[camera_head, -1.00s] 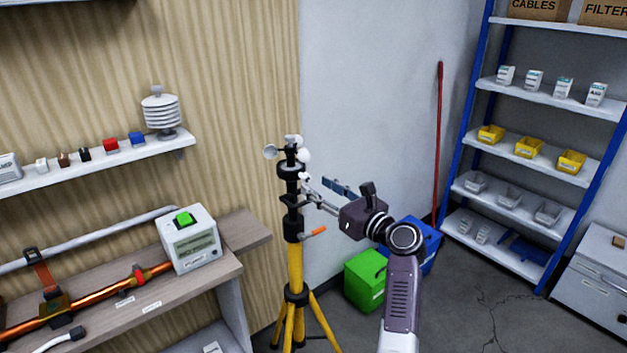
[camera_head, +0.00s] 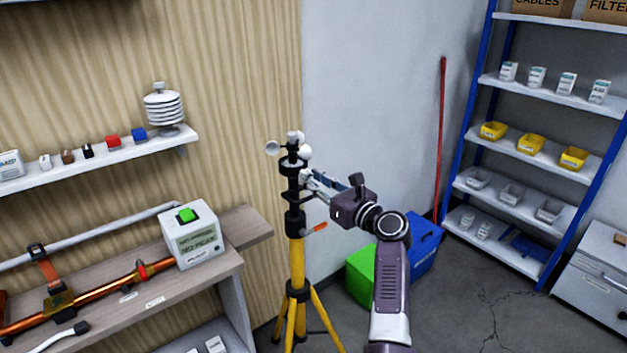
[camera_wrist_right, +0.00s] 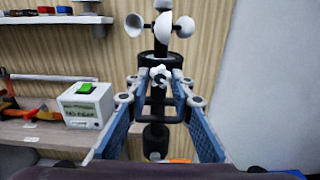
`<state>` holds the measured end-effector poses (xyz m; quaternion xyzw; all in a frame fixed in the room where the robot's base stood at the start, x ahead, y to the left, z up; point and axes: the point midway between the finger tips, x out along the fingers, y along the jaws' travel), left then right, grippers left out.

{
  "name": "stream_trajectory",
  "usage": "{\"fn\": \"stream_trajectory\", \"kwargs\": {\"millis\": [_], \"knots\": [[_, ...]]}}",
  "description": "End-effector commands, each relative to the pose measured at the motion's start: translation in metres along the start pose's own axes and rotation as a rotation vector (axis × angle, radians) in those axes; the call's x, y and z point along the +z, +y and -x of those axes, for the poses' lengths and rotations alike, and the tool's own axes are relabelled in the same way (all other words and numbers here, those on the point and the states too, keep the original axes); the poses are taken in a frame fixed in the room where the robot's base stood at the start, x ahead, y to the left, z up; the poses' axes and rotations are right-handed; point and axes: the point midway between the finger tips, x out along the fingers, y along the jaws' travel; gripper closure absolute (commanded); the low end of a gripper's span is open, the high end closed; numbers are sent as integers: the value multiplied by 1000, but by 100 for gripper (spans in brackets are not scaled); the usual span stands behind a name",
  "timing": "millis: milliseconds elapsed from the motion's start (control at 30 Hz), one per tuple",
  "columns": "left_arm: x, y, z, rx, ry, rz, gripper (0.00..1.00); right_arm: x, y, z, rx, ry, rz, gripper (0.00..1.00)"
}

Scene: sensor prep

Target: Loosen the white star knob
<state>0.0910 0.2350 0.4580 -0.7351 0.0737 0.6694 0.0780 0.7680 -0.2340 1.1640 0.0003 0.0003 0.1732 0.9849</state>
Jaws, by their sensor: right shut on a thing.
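The white star knob (camera_wrist_right: 161,76) shows in the right wrist view on the front of a black mount, below the white cups of an anemometer (camera_wrist_right: 163,28). The mount stands on top of a yellow tripod (camera_head: 297,262). My right gripper (camera_head: 305,178) reaches the mount from the right in the head view. In the right wrist view its fingertips (camera_wrist_right: 163,92) stand on both sides of the knob, shut on it. In the head view the fingers hide the knob. My left gripper is in neither view.
An orange lever (camera_head: 315,227) sticks out of the tripod below my gripper. A bench with a white box with a green button (camera_head: 192,238) is at left. A green bin (camera_head: 361,272) and a blue bin (camera_head: 424,245) stand behind my right arm. A shelf rack (camera_head: 537,146) is at right.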

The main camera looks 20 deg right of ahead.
Motion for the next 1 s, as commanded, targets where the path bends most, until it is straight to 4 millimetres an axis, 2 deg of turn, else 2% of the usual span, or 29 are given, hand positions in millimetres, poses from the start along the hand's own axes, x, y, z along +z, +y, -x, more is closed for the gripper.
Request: {"fn": "stream_trajectory", "kwargs": {"millis": [267,467,1000], "knots": [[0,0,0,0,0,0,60,0,0,0,0,1,23,100],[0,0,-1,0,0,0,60,-1,-1,0,0,2,109,100],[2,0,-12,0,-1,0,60,-2,-1,0,1,2,588,100]]}}
